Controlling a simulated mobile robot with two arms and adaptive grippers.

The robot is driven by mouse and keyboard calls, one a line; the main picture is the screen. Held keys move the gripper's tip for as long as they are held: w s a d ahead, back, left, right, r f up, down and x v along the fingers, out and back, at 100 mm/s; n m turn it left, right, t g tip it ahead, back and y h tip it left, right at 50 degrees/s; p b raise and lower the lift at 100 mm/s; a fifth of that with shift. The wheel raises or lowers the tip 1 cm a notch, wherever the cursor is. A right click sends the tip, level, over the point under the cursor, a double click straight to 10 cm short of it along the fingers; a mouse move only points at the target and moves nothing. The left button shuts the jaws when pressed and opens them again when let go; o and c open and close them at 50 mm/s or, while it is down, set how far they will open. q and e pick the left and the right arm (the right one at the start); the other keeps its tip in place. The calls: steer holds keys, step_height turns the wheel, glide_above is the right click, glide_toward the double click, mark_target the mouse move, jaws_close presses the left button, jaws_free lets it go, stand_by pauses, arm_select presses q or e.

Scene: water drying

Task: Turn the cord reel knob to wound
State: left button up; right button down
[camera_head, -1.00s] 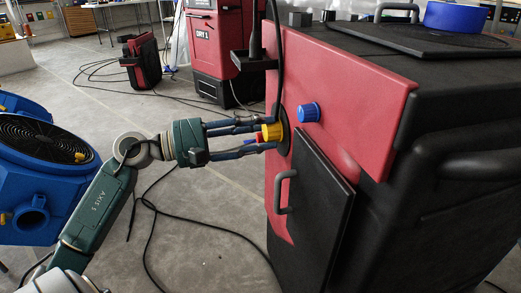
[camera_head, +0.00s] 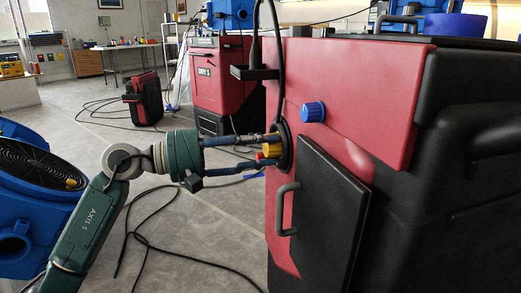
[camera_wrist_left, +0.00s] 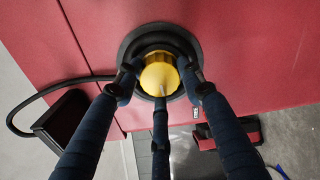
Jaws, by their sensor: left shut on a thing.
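The yellow knob (camera_wrist_left: 160,76) sits inside a black round ring (camera_wrist_left: 128,48) on the red front of a red and black machine (camera_head: 345,90). It also shows in the head view (camera_head: 271,150). My left gripper (camera_head: 268,149) comes in from the left and is shut on the yellow knob. In the left wrist view its dark blue fingers (camera_wrist_left: 160,92) reach around the knob from the sides and below. Part of the knob is hidden by the fingers in the head view. I see no marking for wound. My right gripper is not in view.
A blue knob (camera_head: 313,112) is on the same red panel. A black door with a grey handle (camera_head: 285,209) is below. A black bracket (camera_head: 254,73) with a cable stands out at left. A blue fan (camera_head: 35,190) is at left; cords (camera_head: 150,225) lie on the floor.

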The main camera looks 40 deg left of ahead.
arm_select(q)
steer(key=shift+w+a+f, duration=0.2)
steer(key=shift+a, duration=0.05)
steer(key=o, duration=1.1)
steer(key=shift+a, duration=0.1)
steer(key=shift+o, duration=0.2)
steer(key=shift+s, duration=0.1)
steer(key=v, duration=1.1)
steer(key=shift+s+a, duration=0.2)
steer(key=shift+s, duration=0.15)
